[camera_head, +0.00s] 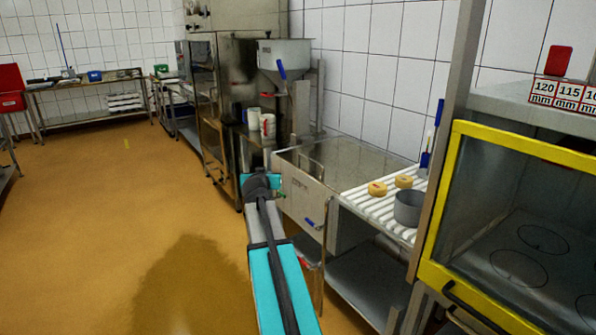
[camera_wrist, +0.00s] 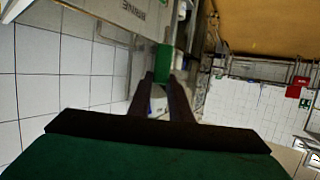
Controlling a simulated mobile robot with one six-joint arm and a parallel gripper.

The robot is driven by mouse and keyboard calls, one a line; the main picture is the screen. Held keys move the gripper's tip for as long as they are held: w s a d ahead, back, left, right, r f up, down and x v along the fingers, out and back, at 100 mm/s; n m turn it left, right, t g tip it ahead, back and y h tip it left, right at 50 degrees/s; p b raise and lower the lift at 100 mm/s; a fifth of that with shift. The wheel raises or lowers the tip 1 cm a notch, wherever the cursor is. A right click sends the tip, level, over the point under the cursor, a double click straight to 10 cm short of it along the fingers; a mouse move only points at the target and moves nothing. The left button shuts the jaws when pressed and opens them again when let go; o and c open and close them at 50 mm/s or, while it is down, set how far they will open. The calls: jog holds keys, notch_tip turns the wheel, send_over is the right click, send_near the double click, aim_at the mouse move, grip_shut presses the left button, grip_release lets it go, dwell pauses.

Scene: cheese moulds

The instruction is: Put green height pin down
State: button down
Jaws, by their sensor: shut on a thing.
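The green height pin (camera_wrist: 163,62) is held between the fingertips of my gripper (camera_wrist: 164,84) in the wrist view. It sticks out past the fingertips, and its lower part is hidden between them. In the head view my gripper (camera_head: 277,190) is at the end of my arm, in front of the steel brine tank (camera_head: 304,196). A small patch of green shows there at its tip. The gripper is shut on the pin, which is in the air and not seen touching any surface.
A white slatted drain table (camera_head: 375,205) right of the tank holds two round cheeses and a grey mould (camera_head: 408,207). A yellow-framed cabinet (camera_head: 436,210) stands at right, with millimetre labels (camera_head: 566,95) and a red block (camera_head: 558,60) on top. Floor at left is clear.

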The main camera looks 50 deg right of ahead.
jog(key=w+a+r+n+t+y, duration=0.1)
jog(key=w+a+n+y, duration=0.1)
jog(key=a, duration=1.3)
jog(key=w+a+n+t+y, duration=0.2)
jog(key=w+a+n+y, duration=0.1)
jog(key=a, duration=1.3)
jog(key=w+a+r+n+t+y, duration=0.1)
jog(key=a+n+y, duration=0.4)
jog(key=a, duration=1.1)
jog(key=shift+w+r+t+y, duration=0.35)
jog(key=shift+w+t+y, duration=0.25)
jog(key=shift+w, duration=0.3)
jog(key=shift+s+d, duration=0.1)
